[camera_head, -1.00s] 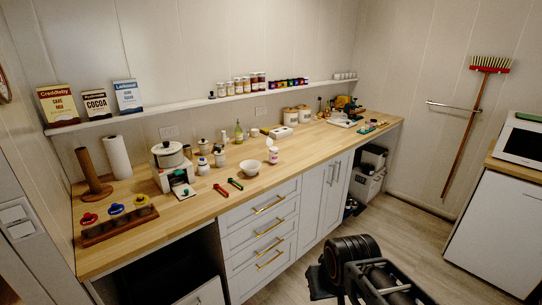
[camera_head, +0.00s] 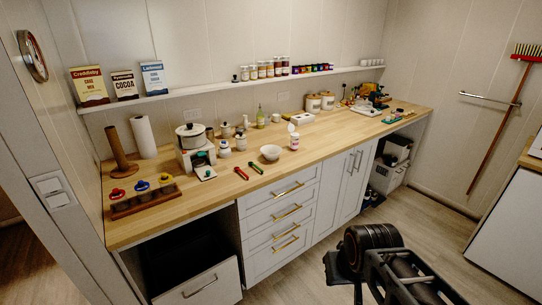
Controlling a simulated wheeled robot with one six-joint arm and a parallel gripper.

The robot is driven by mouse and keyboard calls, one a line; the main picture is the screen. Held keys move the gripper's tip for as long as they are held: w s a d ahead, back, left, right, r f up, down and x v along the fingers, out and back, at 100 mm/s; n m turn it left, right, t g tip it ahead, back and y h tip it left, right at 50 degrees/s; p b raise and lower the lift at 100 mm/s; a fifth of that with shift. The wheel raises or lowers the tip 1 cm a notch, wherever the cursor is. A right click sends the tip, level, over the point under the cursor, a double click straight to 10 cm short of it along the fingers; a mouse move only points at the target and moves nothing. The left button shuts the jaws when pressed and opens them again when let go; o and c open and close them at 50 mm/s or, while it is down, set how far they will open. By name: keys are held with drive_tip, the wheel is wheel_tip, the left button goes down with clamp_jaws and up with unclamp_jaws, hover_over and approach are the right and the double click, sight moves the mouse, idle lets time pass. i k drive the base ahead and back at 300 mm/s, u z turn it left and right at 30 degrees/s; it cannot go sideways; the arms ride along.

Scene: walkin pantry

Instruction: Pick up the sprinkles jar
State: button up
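A small white jar with a pinkish label and a white lid (camera_head: 294,141) stands upright on the wooden counter, just right of a white bowl (camera_head: 270,153). It looks like the sprinkles jar, but its label is too small to read. My folded dark arm shows at the bottom right, in front of the cabinets and well apart from the jar. I cannot make out the gripper's fingers, and nothing held shows.
Left of the bowl are a red and a green tool (camera_head: 248,169), small white jars (camera_head: 225,147) and a white appliance (camera_head: 192,150). A narrow wall shelf (camera_head: 215,87) holds boxes and spice jars. The counter's front strip right of the jar is clear, as is the floor (camera_head: 310,283).

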sight(294, 137)
drive_tip(key=z, duration=0.75)
drive_tip(key=i, duration=2.55)
drive_tip(key=u, duration=3.7)
